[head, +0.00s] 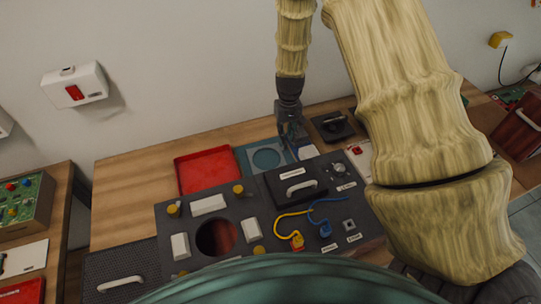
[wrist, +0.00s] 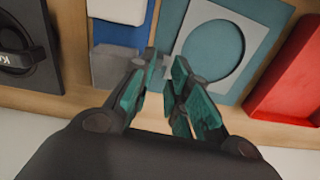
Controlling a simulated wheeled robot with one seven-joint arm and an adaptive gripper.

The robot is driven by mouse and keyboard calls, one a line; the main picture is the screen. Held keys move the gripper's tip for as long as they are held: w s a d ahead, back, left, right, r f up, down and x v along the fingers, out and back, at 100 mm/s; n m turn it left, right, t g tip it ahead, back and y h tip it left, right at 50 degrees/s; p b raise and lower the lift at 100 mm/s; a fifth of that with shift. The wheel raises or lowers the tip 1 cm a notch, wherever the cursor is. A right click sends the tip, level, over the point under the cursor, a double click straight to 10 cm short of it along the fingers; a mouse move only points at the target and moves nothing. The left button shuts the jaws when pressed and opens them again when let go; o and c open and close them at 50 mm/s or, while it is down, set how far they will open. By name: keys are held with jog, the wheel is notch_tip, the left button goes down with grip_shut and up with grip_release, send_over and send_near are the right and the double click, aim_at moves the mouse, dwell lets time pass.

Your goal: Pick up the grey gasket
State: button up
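The grey gasket (wrist: 192,37) is a flat square with a large round opening. It lies on a teal tray (wrist: 268,12), and teal shows through the opening. The gasket also shows in the head view (head: 254,153), just left of my gripper (head: 292,143). In the wrist view my gripper (wrist: 165,60) has its fingers a little apart, with nothing seen between them. Its tips are by the gasket's near left corner, and the right finger covers part of that corner. I cannot tell whether it touches the gasket.
A red tray (head: 205,170) lies left of the teal tray. A grey block (wrist: 118,66) and a white block (wrist: 118,10) sit on the other side. A dark panel (head: 190,240) with knobs, handles and cables stands in front. The wall is close behind.

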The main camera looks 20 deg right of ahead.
aim_at(286, 144)
jog(key=shift+w+f+p, duration=0.15)
jog(key=shift+f+p, duration=0.8)
jog(key=shift+f, duration=0.55)
jog(key=shift+d+f, duration=0.1)
jog(key=shift+f, duration=1.05)
jog(key=shift+c, duration=0.2)
grip_shut()
